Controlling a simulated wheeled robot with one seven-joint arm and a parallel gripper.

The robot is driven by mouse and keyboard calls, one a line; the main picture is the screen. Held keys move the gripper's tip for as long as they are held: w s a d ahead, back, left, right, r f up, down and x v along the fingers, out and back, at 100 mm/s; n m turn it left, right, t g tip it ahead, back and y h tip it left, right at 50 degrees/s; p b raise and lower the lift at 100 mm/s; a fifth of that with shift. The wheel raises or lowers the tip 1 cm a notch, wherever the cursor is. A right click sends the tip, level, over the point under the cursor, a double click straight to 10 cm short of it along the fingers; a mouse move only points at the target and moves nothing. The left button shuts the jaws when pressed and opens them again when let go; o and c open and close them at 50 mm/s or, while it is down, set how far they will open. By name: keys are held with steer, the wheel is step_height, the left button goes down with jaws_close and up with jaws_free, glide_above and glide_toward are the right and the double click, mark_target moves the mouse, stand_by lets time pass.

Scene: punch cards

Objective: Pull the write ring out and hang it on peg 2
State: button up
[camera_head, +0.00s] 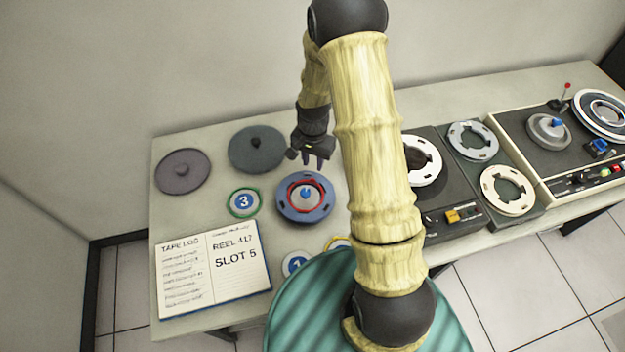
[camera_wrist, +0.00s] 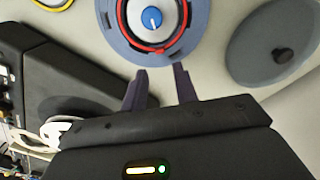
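The write ring is a thin red ring (camera_head: 291,197) seated around the hub of a blue reel (camera_head: 318,211) on the table. In the wrist view the red ring (camera_wrist: 133,42) circles a pale hub with a blue knob (camera_wrist: 152,19), and the blue reel (camera_wrist: 113,35) is cut off at the top. My gripper (camera_head: 312,165) is just behind the reel in the head view. Its fingers (camera_wrist: 160,68) are apart and empty, beside the reel and not on the ring. I cannot make out peg 2; my arm hides part of the table.
Two dark lidded discs (camera_head: 257,149) (camera_head: 182,172) lie at the back left. A green-rimmed number 3 disc (camera_head: 243,202), a number 1 disc (camera_head: 295,263) and an open log book (camera_head: 212,268) lie in front. Tape decks (camera_head: 450,218) fill the right.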

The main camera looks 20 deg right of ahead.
mark_target(313, 179)
steer(key=shift+f+b, duration=2.4)
steer(key=shift+f, duration=1.4)
steer(key=shift+c, duration=0.4)
jaws_close()
